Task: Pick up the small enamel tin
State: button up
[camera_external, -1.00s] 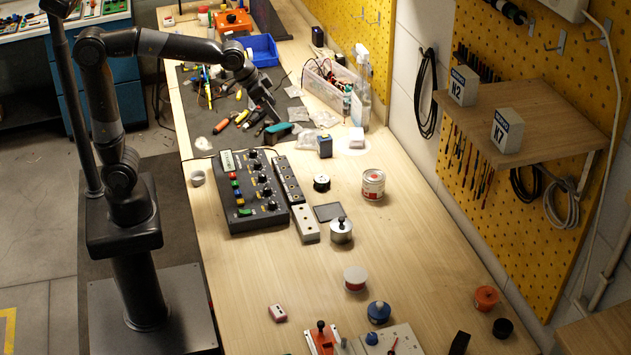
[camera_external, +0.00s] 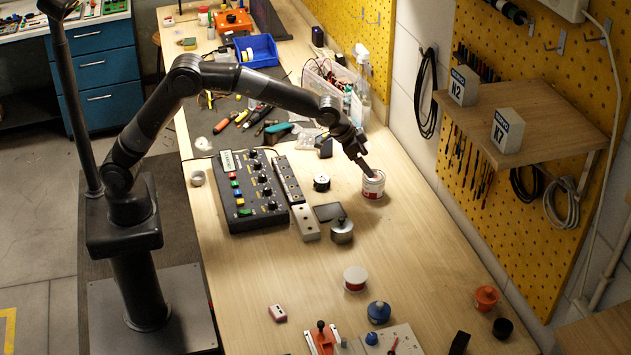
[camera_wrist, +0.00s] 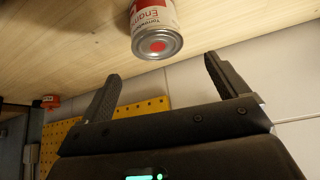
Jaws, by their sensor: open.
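The small enamel tin (camera_external: 374,189) is a white and red can standing on the bench, right of the control box. In the wrist view the tin (camera_wrist: 155,22) shows its label, partly cut off by the top edge, and a silver end with a red dot. My gripper (camera_external: 369,173) is at the tin's top in the outside view, partly covering it; contact cannot be told there. In the wrist view my gripper (camera_wrist: 160,68) has its two fingers wide apart with nothing between them. The tin lies just beyond the fingertips, roughly centred on the gap.
A control box with knobs (camera_external: 250,190) and a pale block (camera_external: 305,222) lie to the left. A metal pot with a black knob (camera_external: 341,231) and a black round part (camera_external: 321,183) stand nearby. A pegboard wall (camera_external: 420,135) rises on the right. Bench right of the pot is clear.

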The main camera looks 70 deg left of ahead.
aim_at(375, 180)
jog(key=x, duration=0.4)
jog(key=shift+f, duration=0.2)
jog(key=x, duration=0.4)
jog(key=shift+s+f, duration=0.25)
jog(key=shift+f, duration=0.25)
jog(key=shift+w+d+f, duration=0.1)
jog(key=shift+w+f, duration=0.15)
jog(key=shift+f, duration=0.15)
jog(key=shift+r, duration=0.1)
jog(key=c, duration=1.3)
